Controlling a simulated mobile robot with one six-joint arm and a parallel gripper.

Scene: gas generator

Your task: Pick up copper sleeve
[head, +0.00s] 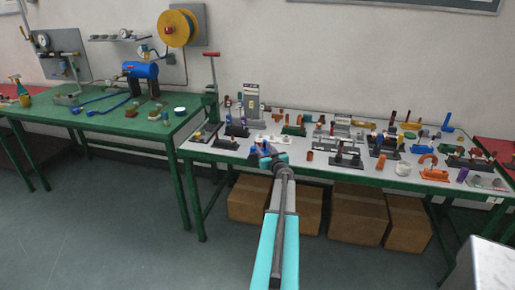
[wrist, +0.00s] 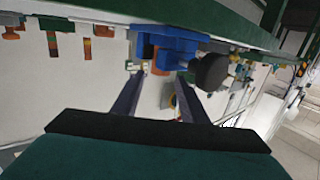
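My gripper (wrist: 160,80) is open in the wrist view, its two dark fingers apart and pointing at a blue fixture (wrist: 175,42). A small copper-brown piece (wrist: 160,66) shows between the fingertips, just below the blue body. It may be the copper sleeve, but I cannot tell for sure. I see nothing clamped between the fingers. In the head view my gripper is at the front edge of the crowded table, beside a blue fixture (head: 262,147), and my arm partly hides that spot. A separate short copper-orange cylinder (head: 310,157) stands to the right.
The grey-topped table (head: 225,158) holds many small fittings and stands, mostly right of my gripper. A black round knob (wrist: 212,72) is close to the right finger. Cardboard boxes (head: 357,215) stand under the table. A green bench (head: 100,125) is at left.

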